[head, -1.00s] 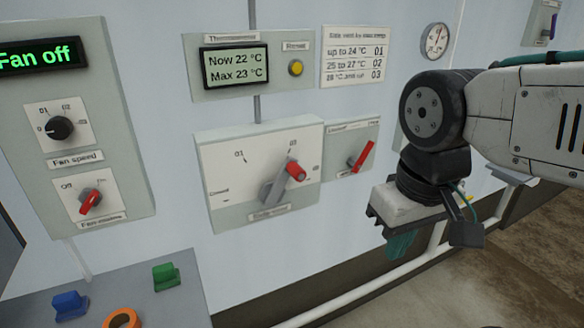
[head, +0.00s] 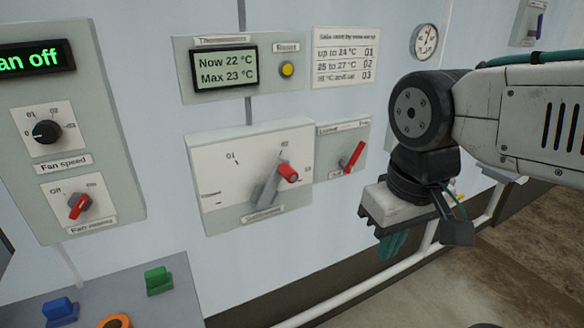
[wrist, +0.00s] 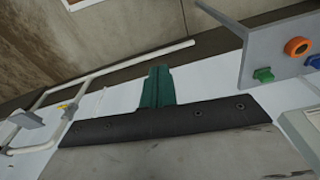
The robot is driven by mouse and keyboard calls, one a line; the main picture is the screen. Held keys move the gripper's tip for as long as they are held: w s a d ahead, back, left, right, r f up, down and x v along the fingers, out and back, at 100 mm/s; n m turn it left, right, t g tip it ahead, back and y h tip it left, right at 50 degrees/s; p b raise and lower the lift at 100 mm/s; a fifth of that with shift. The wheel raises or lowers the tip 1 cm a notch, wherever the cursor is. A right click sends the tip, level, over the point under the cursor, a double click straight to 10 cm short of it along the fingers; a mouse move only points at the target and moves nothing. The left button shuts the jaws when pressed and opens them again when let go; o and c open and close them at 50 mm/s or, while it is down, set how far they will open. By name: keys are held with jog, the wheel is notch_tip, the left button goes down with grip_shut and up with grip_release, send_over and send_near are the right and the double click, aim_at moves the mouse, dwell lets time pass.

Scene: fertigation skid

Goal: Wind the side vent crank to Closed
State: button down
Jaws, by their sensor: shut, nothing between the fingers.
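The side vent crank (head: 265,190) is a grey arm with a red knob (head: 288,172) on a white panel (head: 222,185) in the middle of the head view. Its knob end points up and right, between the 02 and 03 marks. The Closed mark is at the panel's lower left. A small red lever (head: 353,155) sits on the lock plate just right of it, tilted up to the right. My gripper (head: 392,245) hangs to the right of and below the panel, apart from the crank. Its teal fingers are together and empty, also in the wrist view (wrist: 156,86).
A thermometer display (head: 225,68) reads Now 22 °C, Max 23 °C. A vent chart (head: 343,58) hangs beside it. The fan panel (head: 120,185) is at left. Blue, green and orange controls sit on a console (head: 185,290) at lower left. A white pipe rail (head: 330,300) runs below.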

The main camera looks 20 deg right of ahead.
jog(key=c, duration=1.6)
grip_release()
jog(key=shift+a, duration=0.1)
jog(key=o, duration=0.5)
jog(key=shift+w+a+f+g, duration=0.2)
jog(key=shift+f+g, duration=0.1)
jog(key=shift+c, duration=0.2)
jog(key=n+t+h, duration=0.2)
jog(key=t, duration=0.2)
send_near(285, 168)
jog(key=f, duration=0.2)
jog(key=x, duration=0.7)
jog(key=shift+w+d+f, duration=0.1)
jog(key=shift+w+d, duration=0.2)
jog(key=shift+w, duration=0.15)
grip_shut()
